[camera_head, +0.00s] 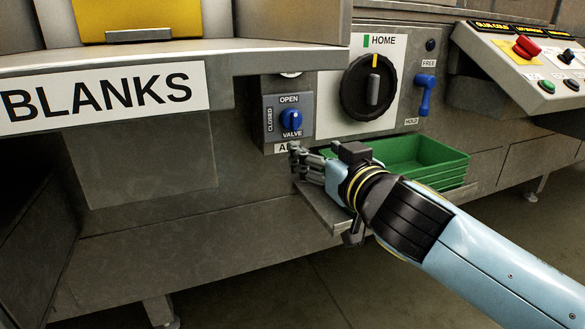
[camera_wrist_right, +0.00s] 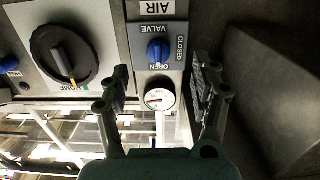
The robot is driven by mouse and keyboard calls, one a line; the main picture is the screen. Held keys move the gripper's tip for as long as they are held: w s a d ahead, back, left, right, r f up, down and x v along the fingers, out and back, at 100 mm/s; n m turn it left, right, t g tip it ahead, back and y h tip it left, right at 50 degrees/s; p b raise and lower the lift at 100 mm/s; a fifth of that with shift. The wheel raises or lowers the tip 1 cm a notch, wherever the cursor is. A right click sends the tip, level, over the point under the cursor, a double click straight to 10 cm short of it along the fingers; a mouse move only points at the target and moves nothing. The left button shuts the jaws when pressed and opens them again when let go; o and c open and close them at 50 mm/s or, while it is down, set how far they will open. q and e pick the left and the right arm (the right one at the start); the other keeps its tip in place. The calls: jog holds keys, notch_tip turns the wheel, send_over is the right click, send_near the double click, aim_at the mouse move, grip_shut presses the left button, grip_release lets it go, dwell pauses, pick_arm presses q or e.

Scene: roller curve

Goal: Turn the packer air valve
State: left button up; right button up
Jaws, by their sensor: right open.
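The packer air valve is a small blue knob (camera_head: 291,120) on a grey plate (camera_head: 273,128) marked OPEN, CLOSED and VALVE. In the head view its white pointer mark is hard to read. My right gripper (camera_head: 296,158) is just below and in front of the plate, covering part of the AIR label. In the right wrist view, which is upside down, the blue knob (camera_wrist_right: 158,51) lies between and beyond the open fingers of my right gripper (camera_wrist_right: 160,92). The fingers are apart and empty, not touching the knob. My left gripper is not in view.
A round gauge (camera_wrist_right: 159,98) sits by the valve plate. A large black dial (camera_head: 369,88) marked HOME and a blue lever (camera_head: 426,95) are to the right. Green trays (camera_head: 425,154) lie below. A BLANKS ledge (camera_head: 105,92) juts out at left.

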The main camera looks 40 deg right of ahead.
aim_at(296, 120)
jog(key=shift+t, duration=0.3)
jog(key=w+d, duration=0.1)
jog(key=w, duration=0.2)
jog(key=w+d+r+b, duration=0.1)
jog(key=w, duration=0.2)
jog(key=w+r, duration=0.1)
jog(key=w, duration=0.2)
jog(key=shift+w+d+r, duration=0.25)
jog(key=shift+w+d, duration=0.1)
jog(key=shift+d, duration=0.05)
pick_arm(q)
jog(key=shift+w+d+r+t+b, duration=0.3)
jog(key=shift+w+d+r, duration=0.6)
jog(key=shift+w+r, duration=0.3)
pick_arm(e)
jog(key=shift+w+d, duration=0.1)
jog(key=shift+w, duration=0.45)
jog(key=c, duration=1.2)
